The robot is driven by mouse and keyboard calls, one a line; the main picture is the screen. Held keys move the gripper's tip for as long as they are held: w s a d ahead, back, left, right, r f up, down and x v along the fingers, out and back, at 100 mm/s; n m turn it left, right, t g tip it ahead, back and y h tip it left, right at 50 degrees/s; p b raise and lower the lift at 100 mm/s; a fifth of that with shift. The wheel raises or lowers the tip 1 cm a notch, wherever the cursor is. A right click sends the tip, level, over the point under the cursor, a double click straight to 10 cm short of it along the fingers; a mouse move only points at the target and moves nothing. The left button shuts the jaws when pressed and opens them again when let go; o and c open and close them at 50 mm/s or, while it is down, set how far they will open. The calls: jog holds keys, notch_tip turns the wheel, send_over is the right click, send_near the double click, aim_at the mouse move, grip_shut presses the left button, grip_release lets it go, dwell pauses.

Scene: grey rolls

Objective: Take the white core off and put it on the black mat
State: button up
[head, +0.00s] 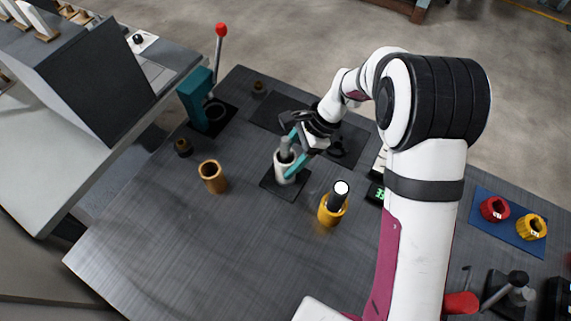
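The white core (286,172) is an upright white cylinder near the middle of the table in the head view. A grey piece (285,147) shows at its top. It appears to stand on a small black mat (270,184), though I cannot tell whether its base touches. My gripper (292,153) comes down from the upper right, with teal fingers on either side of the core's upper part. Whether the fingers press on it is too small to tell. A larger dark mat (264,109) lies behind, partly hidden by my arm.
A yellow cylinder (329,215) holding a grey roll (338,198) with a white top stands close on the right. An orange cylinder (212,180) stands left. A teal stand (197,106) is at the back left. A blue mat (508,238) lies right. The front left table is clear.

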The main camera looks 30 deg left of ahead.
jog(key=c, duration=0.4)
jog(key=shift+o, duration=0.2)
jog(key=shift+r, duration=9.2)
jog(key=w+a+f+m+t+y, duration=0.1)
jog(key=w+f+m+t, duration=0.2)
jog(key=w+f+m, duration=0.35)
jog(key=w+a+f+m+t, duration=0.1)
jog(key=w+f+m+t, duration=0.25)
jog(key=w+m, duration=0.5)
jog(key=shift+n, duration=0.7)
jog(key=shift+s+a+f, duration=0.2)
jog(key=shift+a+f, duration=2.55)
jog(key=shift+a, duration=0.1)
jog(key=shift+s+a+f, duration=0.2)
jog(key=shift+a+f, duration=2.5)
jog(key=shift+a, duration=0.15)
